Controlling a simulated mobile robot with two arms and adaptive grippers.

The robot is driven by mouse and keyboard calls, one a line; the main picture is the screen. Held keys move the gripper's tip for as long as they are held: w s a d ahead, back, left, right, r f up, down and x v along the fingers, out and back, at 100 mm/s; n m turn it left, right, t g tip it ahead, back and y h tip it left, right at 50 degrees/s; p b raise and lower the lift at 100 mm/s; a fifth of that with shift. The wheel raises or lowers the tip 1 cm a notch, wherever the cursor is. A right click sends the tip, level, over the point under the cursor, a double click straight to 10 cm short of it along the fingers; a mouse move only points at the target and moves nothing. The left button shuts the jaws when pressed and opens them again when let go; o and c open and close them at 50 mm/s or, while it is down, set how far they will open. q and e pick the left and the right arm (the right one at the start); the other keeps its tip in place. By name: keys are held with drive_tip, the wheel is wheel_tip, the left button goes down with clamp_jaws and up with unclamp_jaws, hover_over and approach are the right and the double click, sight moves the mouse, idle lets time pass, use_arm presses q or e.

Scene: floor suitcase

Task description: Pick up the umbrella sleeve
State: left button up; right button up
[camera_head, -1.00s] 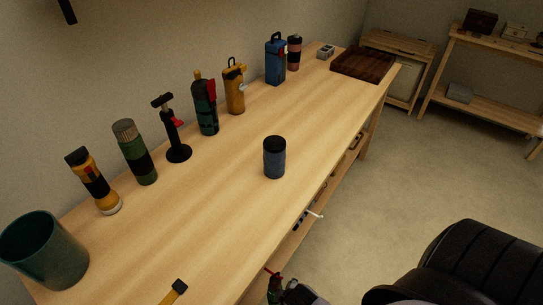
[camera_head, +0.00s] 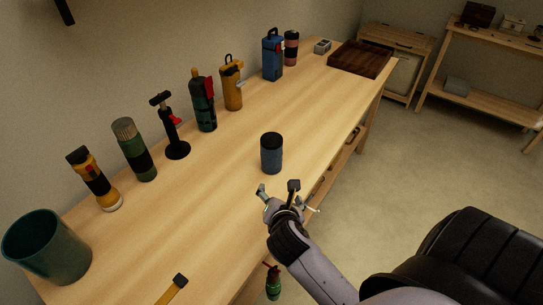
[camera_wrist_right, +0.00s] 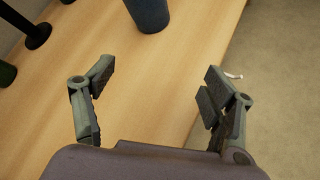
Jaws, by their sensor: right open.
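A dark blue cylinder with a black top (camera_head: 271,153) stands upright near the front edge of the bench; I take it for the umbrella sleeve, though I cannot be certain. My right gripper (camera_head: 278,188) is open and empty, on the near side of the cylinder and apart from it. In the right wrist view, the cylinder's lower part (camera_wrist_right: 148,12) shows at the top, beyond the open fingers (camera_wrist_right: 158,70). Its upper part is cut off there. My left gripper is not in view.
A dark wooden board (camera_head: 360,58) lies at the far end.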

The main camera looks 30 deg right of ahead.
sight(272, 154)
drive_tip(key=w+d+f+n, duration=0.1)
drive_tip(key=w+d+n, duration=0.1)
drive_tip(key=w, duration=0.3)
drive_tip(key=w+d+f+n+t, duration=0.1)
drive_tip(key=w+d+n, duration=0.1)
drive_tip(key=w+d, duration=0.2)
drive_tip(key=w+d+f+n, duration=0.1)
drive_tip(key=w+d+n, duration=0.1)
drive_tip(key=w, duration=0.6)
drive_tip(key=shift+d+f+t+h, duration=0.25)
drive_tip(key=shift+d+t+h, duration=0.05)
drive_tip(key=shift+d+h, duration=0.15)
drive_tip(key=shift+c, duration=0.4)
drive_tip(key=c, duration=1.2)
drive_tip(key=shift+o, duration=0.2)
drive_tip(key=shift+r, duration=0.15)
